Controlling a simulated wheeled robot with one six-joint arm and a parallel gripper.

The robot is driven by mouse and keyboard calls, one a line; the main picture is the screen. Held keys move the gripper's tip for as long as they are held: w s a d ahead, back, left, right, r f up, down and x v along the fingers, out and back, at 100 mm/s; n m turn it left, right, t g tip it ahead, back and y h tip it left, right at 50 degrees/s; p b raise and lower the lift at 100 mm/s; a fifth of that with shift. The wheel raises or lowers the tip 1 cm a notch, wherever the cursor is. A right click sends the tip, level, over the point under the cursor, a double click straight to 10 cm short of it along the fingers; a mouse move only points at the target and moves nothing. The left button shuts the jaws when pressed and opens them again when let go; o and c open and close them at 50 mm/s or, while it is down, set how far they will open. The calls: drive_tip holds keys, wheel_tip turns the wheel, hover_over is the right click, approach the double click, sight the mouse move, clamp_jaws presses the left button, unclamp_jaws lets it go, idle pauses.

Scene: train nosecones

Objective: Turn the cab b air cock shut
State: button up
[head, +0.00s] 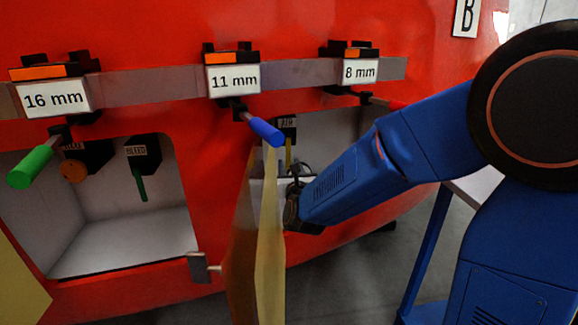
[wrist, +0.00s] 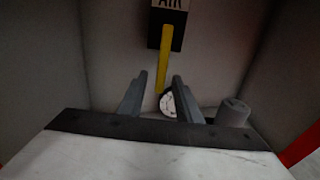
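The air cock shows in the wrist view as a black block (wrist: 166,36) with an AIR label and a yellow handle (wrist: 163,58) hanging almost straight down. The handle also shows in the head view (head: 288,152), inside the right recess behind the open door. My gripper (wrist: 159,76) is open and empty in the wrist view. Its fingers stand on either side of the handle's lower part in the picture; I cannot tell how far the handle is from them in depth. In the head view my gripper (head: 291,202) is beside the door, its fingertips hard to make out.
The yellow door (head: 270,235) stands open just left of my gripper. A white-faced gauge (wrist: 168,104) and a grey cylinder (wrist: 233,112) sit low in the recess. Tools with blue (head: 265,131) and green (head: 30,166) handles hang from the rail. A B sign (head: 466,17) is at upper right.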

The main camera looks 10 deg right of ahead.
drive_tip(key=s+d+f+m+g, duration=0.2)
drive_tip(key=s+d+m+g, duration=0.2)
drive_tip(key=s+m, duration=0.8)
drive_tip(key=s+d+f+m+g, duration=0.2)
drive_tip(key=s+d+m+g, duration=0.2)
drive_tip(key=s+d+m, duration=0.3)
drive_tip(key=s+d+f+m+g, duration=0.3)
drive_tip(key=s+d+m+g, duration=0.2)
drive_tip(key=s+m, duration=1.1)
drive_tip(key=s+d, duration=0.1)
drive_tip(key=s, duration=0.5)
drive_tip(key=shift+s+m, duration=0.2)
drive_tip(key=shift+m, duration=0.2)
